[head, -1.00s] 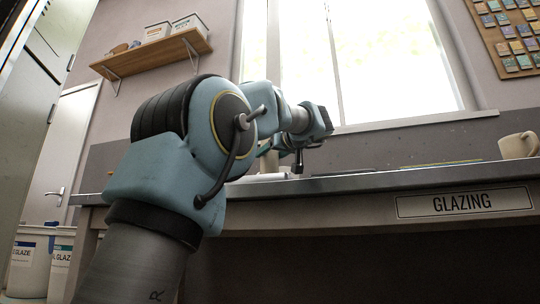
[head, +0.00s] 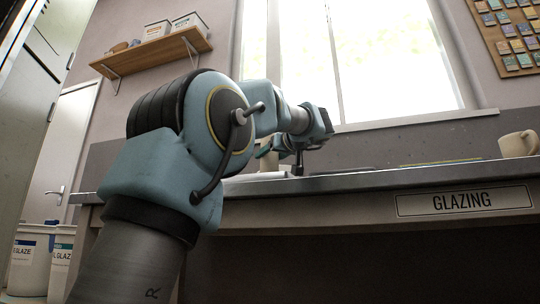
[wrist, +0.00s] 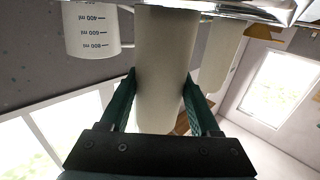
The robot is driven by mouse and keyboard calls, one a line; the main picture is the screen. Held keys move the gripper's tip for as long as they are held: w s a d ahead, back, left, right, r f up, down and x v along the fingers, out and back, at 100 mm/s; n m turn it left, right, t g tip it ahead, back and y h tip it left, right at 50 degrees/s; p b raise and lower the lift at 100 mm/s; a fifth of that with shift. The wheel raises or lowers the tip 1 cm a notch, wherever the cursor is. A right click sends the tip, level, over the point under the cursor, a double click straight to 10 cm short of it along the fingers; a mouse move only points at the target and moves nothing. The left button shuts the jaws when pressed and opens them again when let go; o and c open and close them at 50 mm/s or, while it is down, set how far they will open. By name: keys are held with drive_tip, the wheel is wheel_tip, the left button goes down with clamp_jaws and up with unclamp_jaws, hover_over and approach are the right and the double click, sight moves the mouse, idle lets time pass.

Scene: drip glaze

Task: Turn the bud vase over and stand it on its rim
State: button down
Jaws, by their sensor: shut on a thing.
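The bud vase (wrist: 160,65) is a pale cream cylinder in the wrist view. My gripper (wrist: 159,88) is shut on it, with one dark green finger on each side. The top of the picture cuts off one end of the vase, near the shiny bench surface. I cannot tell whether it touches the bench or which end is its rim. In the head view my gripper (head: 291,158) is low over the bench, and my arm hides most of what it holds.
A measuring jug (wrist: 90,28) and another cream cylinder (wrist: 219,58) stand either side of the vase in the wrist view. A cream mug (head: 516,145) stands at the right of the bench (head: 350,182). The bench between shows flat items and free room.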

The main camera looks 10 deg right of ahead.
drive_tip(key=shift+c, duration=0.2)
unclamp_jaws()
drive_tip(key=p+v, duration=0.2)
drive_tip(key=v, duration=0.8)
drive_tip(key=shift+s, duration=0.4)
drive_tip(key=shift+d, duration=0.1)
